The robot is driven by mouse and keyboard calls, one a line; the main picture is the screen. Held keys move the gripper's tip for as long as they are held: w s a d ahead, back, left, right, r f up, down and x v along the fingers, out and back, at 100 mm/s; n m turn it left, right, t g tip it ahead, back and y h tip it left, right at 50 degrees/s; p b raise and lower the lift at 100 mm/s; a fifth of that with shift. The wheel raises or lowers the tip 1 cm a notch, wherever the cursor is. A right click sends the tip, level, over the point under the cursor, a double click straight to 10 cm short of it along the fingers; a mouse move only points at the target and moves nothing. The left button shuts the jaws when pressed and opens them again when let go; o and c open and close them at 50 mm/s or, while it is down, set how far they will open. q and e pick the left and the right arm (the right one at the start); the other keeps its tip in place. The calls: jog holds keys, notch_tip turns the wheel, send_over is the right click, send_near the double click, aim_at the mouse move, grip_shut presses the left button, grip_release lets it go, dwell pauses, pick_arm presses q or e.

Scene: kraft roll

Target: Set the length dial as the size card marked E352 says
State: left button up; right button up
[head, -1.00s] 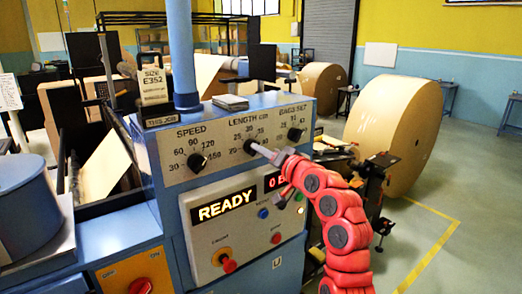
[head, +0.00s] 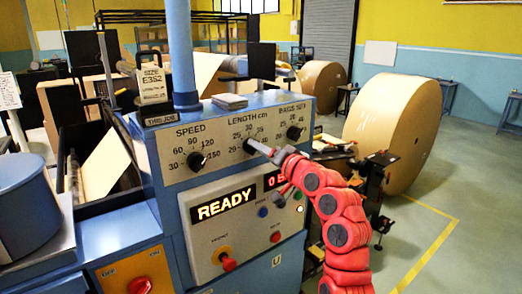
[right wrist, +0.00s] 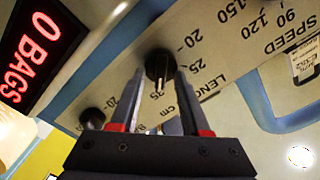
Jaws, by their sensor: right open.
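The size card (head: 152,84) marked E352 stands on top of the blue machine above a THIS JOB plate; its smaller lines are too small to read. The length dial (right wrist: 158,62) is a dark round knob under LENGTH cm, partly hidden by my gripper in the head view. My right gripper (right wrist: 159,88) is open, with its fingertips on either side of the knob; contact cannot be told. A pale mark on the knob points down in the wrist picture; its exact number is unclear. My left gripper is not in view.
The speed dial (head: 197,161) is left of the length dial and the bags set dial (head: 295,132) is right. The display (head: 225,205) reads READY. A red knob (head: 228,263) and small buttons sit below. Large paper rolls (head: 392,135) stand behind.

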jog(key=shift+s, duration=0.1)
jog(key=b+v, duration=0.5)
jog(key=v, duration=1.2)
jog(key=shift+d, duration=0.1)
